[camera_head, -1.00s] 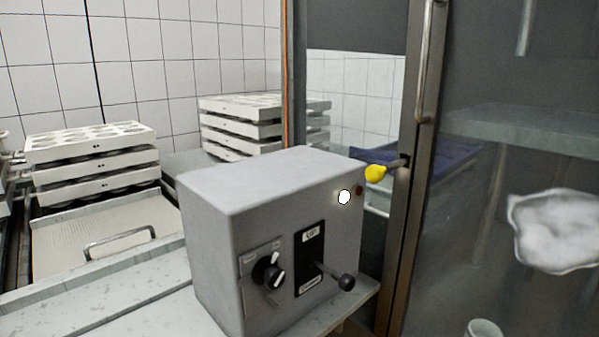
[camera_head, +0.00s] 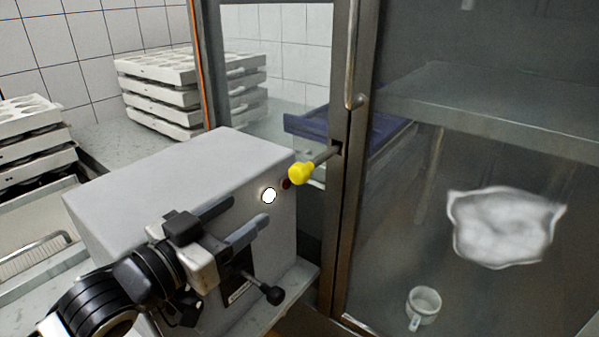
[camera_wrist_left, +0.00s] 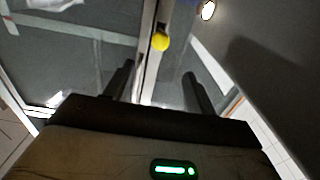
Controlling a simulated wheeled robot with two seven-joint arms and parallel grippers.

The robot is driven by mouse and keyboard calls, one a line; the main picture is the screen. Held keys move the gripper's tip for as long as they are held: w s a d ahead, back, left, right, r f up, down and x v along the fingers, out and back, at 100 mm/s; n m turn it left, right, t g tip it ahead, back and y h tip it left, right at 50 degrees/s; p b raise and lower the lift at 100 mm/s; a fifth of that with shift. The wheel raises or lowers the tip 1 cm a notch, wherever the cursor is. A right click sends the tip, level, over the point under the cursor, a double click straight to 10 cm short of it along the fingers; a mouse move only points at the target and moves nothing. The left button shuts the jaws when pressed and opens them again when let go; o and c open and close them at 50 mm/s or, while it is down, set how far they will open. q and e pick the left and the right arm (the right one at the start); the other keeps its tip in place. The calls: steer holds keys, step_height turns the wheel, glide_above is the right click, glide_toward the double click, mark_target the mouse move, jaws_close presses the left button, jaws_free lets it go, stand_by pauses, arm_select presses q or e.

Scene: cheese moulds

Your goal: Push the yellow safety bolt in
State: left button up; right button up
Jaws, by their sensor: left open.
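The yellow safety bolt (camera_head: 301,173) has a round yellow knob on a metal rod. The rod sticks out from the dark door frame, with the knob to the left of the frame in the head view. In the left wrist view the yellow knob (camera_wrist_left: 160,41) shows above and between the fingers. My left gripper (camera_head: 248,216) is open and empty, in front of the grey control box, to the left of and below the knob and apart from it. It also shows in the left wrist view (camera_wrist_left: 158,84). My right gripper is not in view.
The grey control box (camera_head: 170,180) has a lit white lamp (camera_head: 269,195) and a black lever (camera_head: 272,294) close to my left gripper. The glass door (camera_head: 420,150) has a vertical handle (camera_head: 352,60). White mould stacks (camera_head: 165,90) stand behind. A white mug (camera_head: 424,304) is at lower right.

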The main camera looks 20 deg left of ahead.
arm_select(q)
steer(key=b, duration=0.2)
glide_toward(294, 177)
steer(key=x, duration=0.9)
steer(key=shift+w+d+r+p, duration=0.1)
steer(key=shift+w+p, duration=0.15)
steer(key=shift+p, duration=0.15)
steer(key=shift+w+d, duration=0.25)
steer(key=shift+w, duration=0.35)
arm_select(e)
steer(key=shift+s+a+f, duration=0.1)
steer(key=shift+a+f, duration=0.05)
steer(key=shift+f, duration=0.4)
